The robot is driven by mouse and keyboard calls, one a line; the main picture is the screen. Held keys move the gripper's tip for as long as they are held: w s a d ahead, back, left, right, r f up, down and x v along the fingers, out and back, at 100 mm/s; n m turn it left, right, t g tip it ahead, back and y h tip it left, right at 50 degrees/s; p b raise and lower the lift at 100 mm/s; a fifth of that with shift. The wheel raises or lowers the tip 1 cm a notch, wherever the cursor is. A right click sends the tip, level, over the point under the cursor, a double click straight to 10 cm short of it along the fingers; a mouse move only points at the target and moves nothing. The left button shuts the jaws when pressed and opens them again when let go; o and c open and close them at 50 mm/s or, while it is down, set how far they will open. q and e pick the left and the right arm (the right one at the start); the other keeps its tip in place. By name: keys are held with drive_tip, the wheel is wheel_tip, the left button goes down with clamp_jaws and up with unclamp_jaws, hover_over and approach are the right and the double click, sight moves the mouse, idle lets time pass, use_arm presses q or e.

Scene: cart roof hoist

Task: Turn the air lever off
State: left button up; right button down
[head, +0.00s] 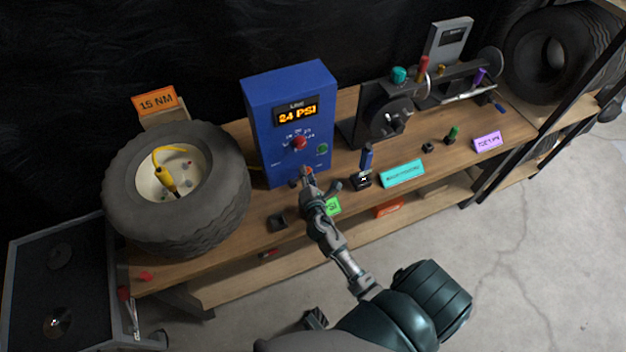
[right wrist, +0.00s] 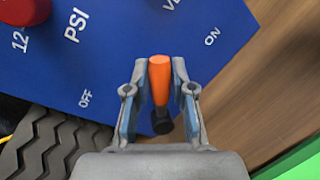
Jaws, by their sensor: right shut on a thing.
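The blue air box (head: 287,110) stands on the bench, its display reading 24 PSI, with a red knob (head: 299,142) on its front. The air lever (right wrist: 160,82), with an orange handle and a black end, is low on the box front. In the right wrist view, OFF is printed to its left and ON to its right. My right gripper (head: 309,176) is shut on the lever, one finger on each side, and it also shows in the right wrist view (right wrist: 159,92). My left gripper is not in view.
A large tire (head: 175,225) with a yellow tool in its hub lies left of the box. A wheel machine (head: 392,112) stands at right.

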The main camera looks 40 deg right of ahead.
sight(289, 164)
drive_tip(key=shift+a+r+n, duration=0.15)
drive_tip(key=shift+a+n, duration=0.05)
drive_tip(key=shift+n, duration=0.3)
drive_tip(key=n, duration=0.1)
drive_tip(key=a+r+n, duration=0.1)
drive_tip(key=shift+w+a+n+t+h, duration=0.15)
drive_tip(key=shift+n+t+h, duration=0.15)
drive_tip(key=n, duration=0.1)
drive_tip(key=a+n, duration=0.1)
drive_tip(key=n+p, duration=0.1)
drive_tip(key=shift+w+a+r+t, duration=0.2)
drive_tip(key=shift+a+r+t, duration=0.1)
drive_tip(key=shift+a, duration=0.05)
drive_tip(key=shift+w+a+n+t, duration=0.15)
drive_tip(key=shift+a+n, duration=0.3)
drive_tip(key=shift+n, duration=0.45)
drive_tip(key=shift+w+a+n+t, duration=0.15)
drive_tip(key=shift+a+n, duration=0.25)
drive_tip(key=shift+n, duration=0.5)
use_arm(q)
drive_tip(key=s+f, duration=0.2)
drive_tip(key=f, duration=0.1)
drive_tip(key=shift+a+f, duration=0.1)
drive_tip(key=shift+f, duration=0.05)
use_arm(e)
drive_tip(key=shift+s, duration=0.1)
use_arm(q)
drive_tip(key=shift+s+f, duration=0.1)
use_arm(e)
drive_tip(key=shift+a, duration=0.1)
